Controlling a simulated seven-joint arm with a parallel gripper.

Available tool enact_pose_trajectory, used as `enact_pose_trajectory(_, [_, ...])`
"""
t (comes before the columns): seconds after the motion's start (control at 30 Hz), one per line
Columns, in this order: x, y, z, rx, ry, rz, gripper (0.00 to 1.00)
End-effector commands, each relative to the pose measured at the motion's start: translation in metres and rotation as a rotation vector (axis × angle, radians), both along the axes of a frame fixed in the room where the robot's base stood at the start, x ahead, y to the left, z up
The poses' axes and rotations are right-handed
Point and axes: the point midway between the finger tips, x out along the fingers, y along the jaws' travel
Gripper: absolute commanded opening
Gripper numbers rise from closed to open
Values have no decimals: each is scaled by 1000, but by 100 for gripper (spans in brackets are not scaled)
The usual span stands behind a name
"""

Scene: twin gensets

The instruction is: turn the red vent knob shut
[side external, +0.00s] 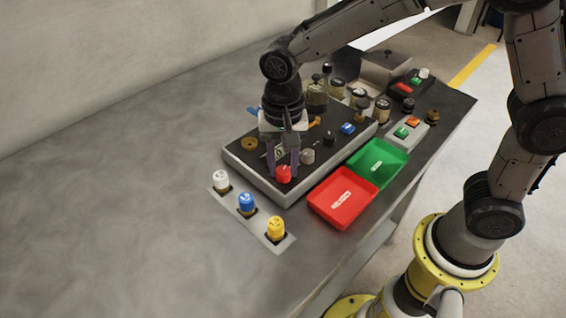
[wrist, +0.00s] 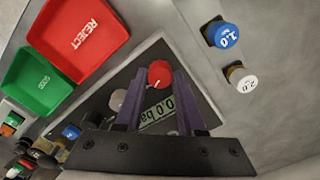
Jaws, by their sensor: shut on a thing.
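The red vent knob (side external: 284,174) sits at the front corner of a dark-topped panel box (side external: 238,162). In the wrist view the red knob (wrist: 160,74) shows just beyond and between the fingertips, with a small white mark on it. My gripper (side external: 283,172) points down over the panel with its purple fingers at the knob. In the wrist view my gripper (wrist: 158,80) has its two fingers on either side of the knob, shut on it. A display reading "0.0 ba" (wrist: 158,110) lies behind the knob, partly hidden by the fingers.
A red REJECT tray (side external: 343,197) and a green GOOD tray (side external: 378,162) stand right of the panel. White, blue (side external: 246,202) and yellow (side external: 276,229) weight-like pieces stand in front. A grey knob (side external: 308,156) is close to the gripper. The left of the table is clear.

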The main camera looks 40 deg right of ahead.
Motion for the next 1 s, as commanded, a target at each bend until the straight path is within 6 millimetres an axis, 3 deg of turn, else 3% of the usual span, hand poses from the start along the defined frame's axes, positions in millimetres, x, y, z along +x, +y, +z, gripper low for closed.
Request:
enact_pose_trajectory(0.67, [-1, 0, 0, 1, 1, -57, 0])
enact_pose_trajectory(0.7, [-1, 0, 0, 1, 1, -57, 45])
enact_pose_trajectory(0.83, [0, 0, 0, 1, 1, -56, 68])
enact_pose_trajectory(1.0, [0, 0, 0, 1, 1, -55, 68])
